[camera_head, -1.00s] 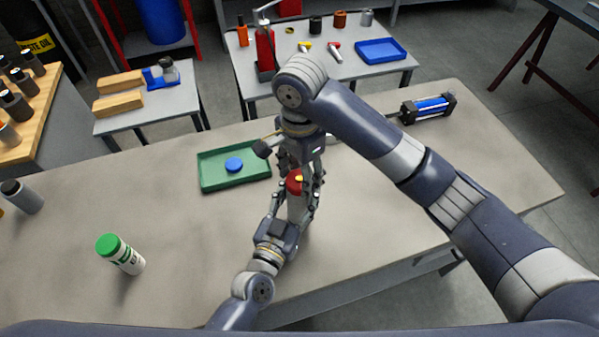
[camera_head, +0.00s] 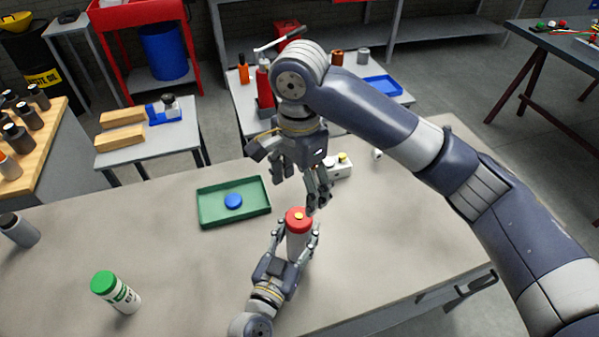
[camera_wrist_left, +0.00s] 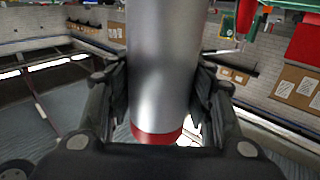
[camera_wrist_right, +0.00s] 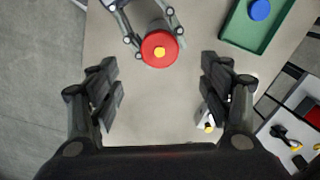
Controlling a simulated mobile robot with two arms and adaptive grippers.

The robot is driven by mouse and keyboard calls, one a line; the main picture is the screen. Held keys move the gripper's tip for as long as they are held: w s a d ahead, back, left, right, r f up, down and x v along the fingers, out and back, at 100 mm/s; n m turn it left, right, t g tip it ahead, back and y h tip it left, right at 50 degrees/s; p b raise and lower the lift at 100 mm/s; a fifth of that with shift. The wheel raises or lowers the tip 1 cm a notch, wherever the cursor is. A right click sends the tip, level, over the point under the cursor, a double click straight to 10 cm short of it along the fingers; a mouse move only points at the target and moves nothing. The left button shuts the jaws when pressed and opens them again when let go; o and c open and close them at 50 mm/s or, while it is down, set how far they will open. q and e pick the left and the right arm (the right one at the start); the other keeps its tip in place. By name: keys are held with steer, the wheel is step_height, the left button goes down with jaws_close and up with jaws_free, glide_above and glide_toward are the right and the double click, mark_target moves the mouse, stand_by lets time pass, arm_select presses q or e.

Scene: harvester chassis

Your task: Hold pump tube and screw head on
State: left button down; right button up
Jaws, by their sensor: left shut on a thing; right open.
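The pump tube (camera_head: 299,243) is a light grey cylinder standing upright, with a red head (camera_head: 299,216) on its top and a yellow dot in the middle. My left gripper (camera_head: 297,236) is shut around the tube below the head. In the left wrist view the silvery tube (camera_wrist_left: 163,65) runs between the fingers, with a red end at the bottom. My right gripper (camera_head: 299,192) is open and empty, above and apart from the head.
A green tray (camera_head: 234,215) with a blue disc (camera_head: 233,201) lies left of the grippers. A white bottle with a green cap (camera_head: 115,292) stands at the lower left. A small white block (camera_head: 339,168) sits behind my right gripper. The bench front right is bare.

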step_height(320, 180, up, 4)
steer(key=shift+f, duration=0.25)
arm_select(q)
steer(key=c, duration=0.7)
jaws_free()
steer(key=shift+s, duration=0.1)
steer(key=v, duration=1.2)
steer(key=shift+f, duration=0.1)
